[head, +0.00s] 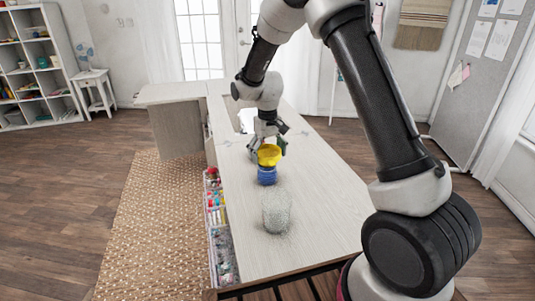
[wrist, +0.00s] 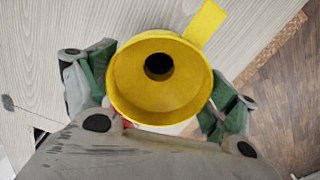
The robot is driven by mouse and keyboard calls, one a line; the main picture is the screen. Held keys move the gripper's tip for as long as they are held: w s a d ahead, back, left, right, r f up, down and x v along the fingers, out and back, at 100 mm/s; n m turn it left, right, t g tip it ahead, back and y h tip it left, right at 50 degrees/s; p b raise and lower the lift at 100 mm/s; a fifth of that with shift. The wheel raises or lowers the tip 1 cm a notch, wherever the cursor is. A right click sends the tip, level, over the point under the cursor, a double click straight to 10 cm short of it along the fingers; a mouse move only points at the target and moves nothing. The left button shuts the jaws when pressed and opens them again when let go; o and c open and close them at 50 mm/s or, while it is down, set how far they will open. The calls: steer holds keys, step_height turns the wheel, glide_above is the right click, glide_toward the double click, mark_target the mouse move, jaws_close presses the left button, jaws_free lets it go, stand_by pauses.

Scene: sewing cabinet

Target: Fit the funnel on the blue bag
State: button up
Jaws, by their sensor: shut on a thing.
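The yellow funnel (head: 269,157) is in my gripper (head: 268,147), above the light wooden cabinet top. In the wrist view the funnel (wrist: 125,92) faces the camera with its wide mouth, its dark hole and a flat yellow tab at upper right. My gripper (wrist: 160,98) has its green-padded fingers on either side of the funnel, shut on it. The blue bag (head: 267,176) stands on the cabinet top, directly below the funnel in the head view. They meet in the picture, but I cannot tell whether the spout is inside the bag. The funnel hides the bag in the wrist view.
A clear, speckled jar (head: 276,212) stands on the cabinet top (head: 320,215), nearer than the bag. An open compartment (head: 217,215) of colourful sewing items runs along the left edge. The top is bare to the right of the bag.

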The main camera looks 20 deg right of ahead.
steer(key=shift+f, duration=0.25)
steer(key=o, duration=0.7)
step_height(320, 180, up, 12)
steer(key=shift+s+d+r+m+t, duration=0.6)
steer(key=shift+s+d+r, duration=1.7)
steer(key=shift+s, duration=3.3)
steer(key=shift+s+d+r+m+t, duration=0.25)
steer(key=shift+s+d+r+t, duration=0.6)
steer(key=shift+s+d+r, duration=3.1)
steer(key=shift+s+d+m+t, duration=0.45)
steer(key=shift+s+d+t, duration=0.5)
steer(key=shift+s, duration=6.35)
